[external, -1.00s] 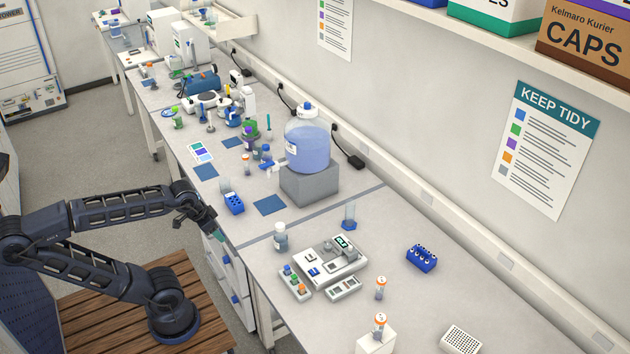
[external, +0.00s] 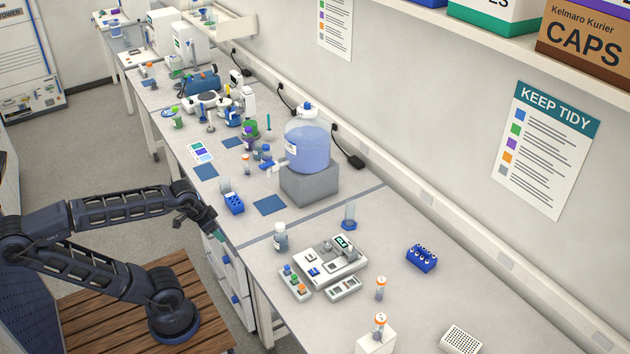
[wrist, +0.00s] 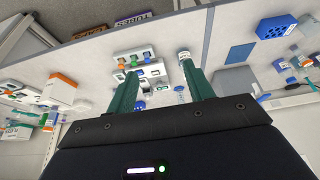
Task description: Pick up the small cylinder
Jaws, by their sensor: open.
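A small clear cylinder with a blue foot (external: 349,216) stands upright on the bench behind the balance, near the seam between bench sections. A small blue and clear shape in the wrist view (wrist: 179,90), beside the right finger, looks like the same cylinder. My gripper (external: 218,237) is at the bench's front edge, well short of the cylinder. In the wrist view my gripper (wrist: 157,70) has its two green fingers spread, with nothing held between them.
A white-capped bottle (external: 281,237) stands between my gripper and the cylinder. The balance (external: 331,260) is right of the bottle. A large blue carboy (external: 308,146) sits on a grey block (external: 309,184). A blue rack (external: 422,257) stands farther right, with bare bench around it.

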